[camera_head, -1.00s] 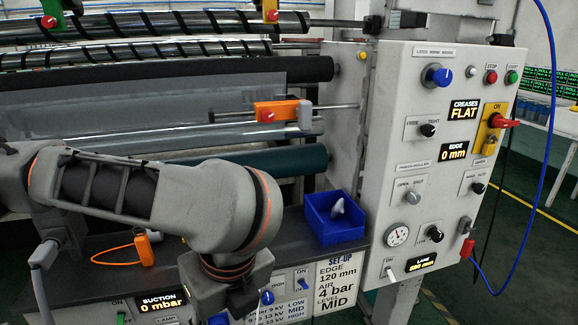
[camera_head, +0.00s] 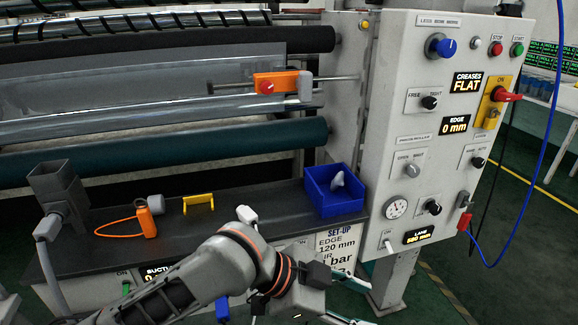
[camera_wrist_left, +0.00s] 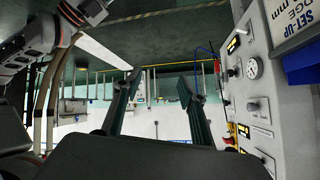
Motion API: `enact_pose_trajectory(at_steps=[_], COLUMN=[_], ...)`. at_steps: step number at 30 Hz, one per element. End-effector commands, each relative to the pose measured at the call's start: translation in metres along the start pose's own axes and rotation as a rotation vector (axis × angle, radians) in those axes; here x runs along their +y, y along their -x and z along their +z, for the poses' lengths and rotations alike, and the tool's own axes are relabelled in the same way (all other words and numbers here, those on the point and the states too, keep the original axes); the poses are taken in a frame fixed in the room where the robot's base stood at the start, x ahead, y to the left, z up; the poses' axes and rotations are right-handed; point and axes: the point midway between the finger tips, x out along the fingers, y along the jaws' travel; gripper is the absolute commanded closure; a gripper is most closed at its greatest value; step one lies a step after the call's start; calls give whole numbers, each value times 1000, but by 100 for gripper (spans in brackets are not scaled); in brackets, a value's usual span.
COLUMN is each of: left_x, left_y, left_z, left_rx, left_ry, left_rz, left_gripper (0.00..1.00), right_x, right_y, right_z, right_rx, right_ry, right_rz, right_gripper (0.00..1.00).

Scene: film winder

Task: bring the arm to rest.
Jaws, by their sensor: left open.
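My left arm (camera_head: 215,270) comes in low from the left in the head view, in front of the bench and its lower panel. My left gripper (camera_head: 350,302) is at the bottom edge, partly cut off, beside the set-up label. In the left wrist view, the two fingers of this gripper (camera_wrist_left: 158,88) stand wide apart with nothing between them. My right gripper is not in view.
Rollers lie behind.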

Motion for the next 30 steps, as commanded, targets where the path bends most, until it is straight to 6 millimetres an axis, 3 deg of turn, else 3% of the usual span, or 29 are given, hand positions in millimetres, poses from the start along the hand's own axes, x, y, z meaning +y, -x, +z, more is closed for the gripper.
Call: enact_pose_trajectory(at_steps=[5, 8, 13, 17, 23, 27, 30], left_x=[-25, -38, -49, -42, 1, 52, 89], left_y=[-14, -17, -16, -11, 7, 27, 42], left_z=[26, 53, 118, 181, 286, 356, 392], left_rx=[124, 170, 202, 188, 104, 6, -61], left_ry=[231, 351, 534, 653, 785, 835, 846], left_rz=[-146, -239, -410, -543, -736, -848, -905], left_gripper=[59, 59, 59, 59, 59, 59, 59], right_x=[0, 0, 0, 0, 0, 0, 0], right_y=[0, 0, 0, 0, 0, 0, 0], right_z=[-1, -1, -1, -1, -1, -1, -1], right_rx=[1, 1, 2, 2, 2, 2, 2], right_ry=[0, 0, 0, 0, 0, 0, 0], right_rz=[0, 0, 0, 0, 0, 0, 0], right_gripper=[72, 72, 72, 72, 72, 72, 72])
